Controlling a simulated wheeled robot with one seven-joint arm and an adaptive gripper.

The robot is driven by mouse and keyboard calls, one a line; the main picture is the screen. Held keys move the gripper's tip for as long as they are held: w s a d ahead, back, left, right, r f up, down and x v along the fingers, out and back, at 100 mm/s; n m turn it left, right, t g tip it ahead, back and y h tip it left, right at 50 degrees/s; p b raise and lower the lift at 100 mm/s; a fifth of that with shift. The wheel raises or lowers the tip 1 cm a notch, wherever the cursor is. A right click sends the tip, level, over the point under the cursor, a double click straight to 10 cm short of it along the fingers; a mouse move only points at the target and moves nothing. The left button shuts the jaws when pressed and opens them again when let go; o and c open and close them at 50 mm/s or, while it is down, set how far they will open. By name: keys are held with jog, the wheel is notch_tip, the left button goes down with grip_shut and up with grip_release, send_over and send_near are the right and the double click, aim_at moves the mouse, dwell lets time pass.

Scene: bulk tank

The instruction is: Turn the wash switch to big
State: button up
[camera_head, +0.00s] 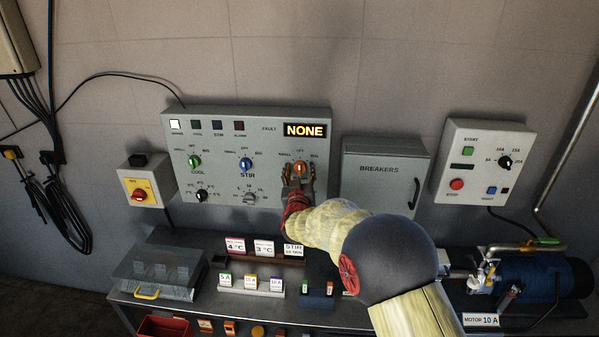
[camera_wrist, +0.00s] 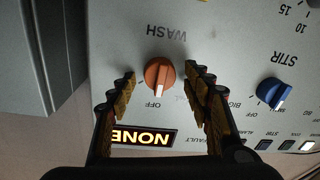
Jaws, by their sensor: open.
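The wash switch (camera_wrist: 159,75) is an orange-red knob on the grey control panel (camera_wrist: 110,40), with WASH lettered beside it in the upside-down wrist view. Its white pointer mark faces OFF. Its BIG label shows to its right in the head view, where the knob (camera_head: 300,168) is partly covered by my gripper (camera_head: 298,184). My gripper (camera_wrist: 160,76) is open, with one finger on each side of the knob and a visible gap to it on both sides. I cannot tell how far the fingertips are from the panel face.
The blue stir knob (camera_head: 246,165) and green cool knob (camera_head: 194,162) sit left of the wash switch on the panel. The fault display (camera_head: 305,130) above it reads NONE. A breakers box (camera_head: 378,172) stands to the right. A bench with label cards (camera_head: 236,246) is below.

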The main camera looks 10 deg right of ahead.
jog(key=shift+c, duration=1.1)
jog(key=c, duration=0.9)
jog(key=shift+c, duration=0.2)
jog(key=shift+f+m+b, duration=0.1)
jog(key=shift+m+b, duration=0.3)
jog(key=shift+b, duration=0.2)
jog(key=m+b, duration=0.2)
jog(key=b, duration=0.2)
jog(key=shift+f+m, duration=0.15)
jog(key=shift+m, duration=0.25)
jog(key=m+b, duration=0.3)
jog(key=shift+t+b, duration=0.3)
jog(key=shift+d+m+b, duration=0.1)
jog(key=shift+m+b, duration=1.3)
jog(key=shift+m, duration=0.4)
